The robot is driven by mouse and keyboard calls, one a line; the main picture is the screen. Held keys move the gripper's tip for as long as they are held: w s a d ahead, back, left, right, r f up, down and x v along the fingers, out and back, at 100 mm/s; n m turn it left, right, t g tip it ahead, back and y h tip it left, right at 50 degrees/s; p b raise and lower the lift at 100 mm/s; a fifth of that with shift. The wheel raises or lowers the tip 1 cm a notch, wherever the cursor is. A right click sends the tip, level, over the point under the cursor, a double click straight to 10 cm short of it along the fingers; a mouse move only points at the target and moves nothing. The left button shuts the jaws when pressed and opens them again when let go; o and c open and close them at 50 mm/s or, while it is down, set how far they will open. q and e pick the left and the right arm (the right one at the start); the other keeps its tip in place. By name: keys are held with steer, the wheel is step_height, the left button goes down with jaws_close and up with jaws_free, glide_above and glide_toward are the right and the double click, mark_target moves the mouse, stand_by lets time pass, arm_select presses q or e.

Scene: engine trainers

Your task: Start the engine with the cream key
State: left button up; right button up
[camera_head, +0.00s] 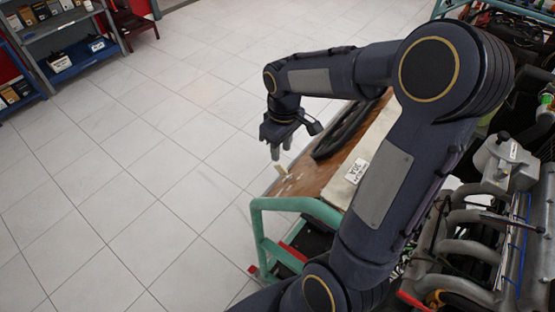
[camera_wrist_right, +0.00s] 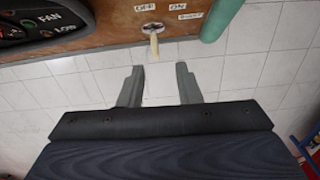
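The cream key (camera_wrist_right: 153,45) sticks out of the ignition switch (camera_wrist_right: 152,27) on the brown panel (camera_wrist_right: 110,22) at the top of the right wrist view. Labels reading OFF, ON and what looks like START (camera_wrist_right: 190,16) are beside the switch. In the head view the key (camera_head: 281,170) shows small at the panel's left end. My right gripper (camera_wrist_right: 159,86) is open and empty, its two fingers apart and pointing toward the key, which lies beyond the fingertips, roughly between them. In the head view this gripper (camera_head: 280,148) is just above the key. My left gripper is not in view.
The engine (camera_head: 470,230) stands at the right. A FAN gauge panel (camera_wrist_right: 45,25) is at the wrist view's upper left.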

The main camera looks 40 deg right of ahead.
mark_target(281, 164)
steer(key=shift+w+d+f, duration=0.25)
steer(key=shift+w+f, duration=0.1)
steer(key=shift+f, duration=0.25)
step_height(281, 164, down, 7)
steer(key=shift+f, duration=0.15)
jaws_close()
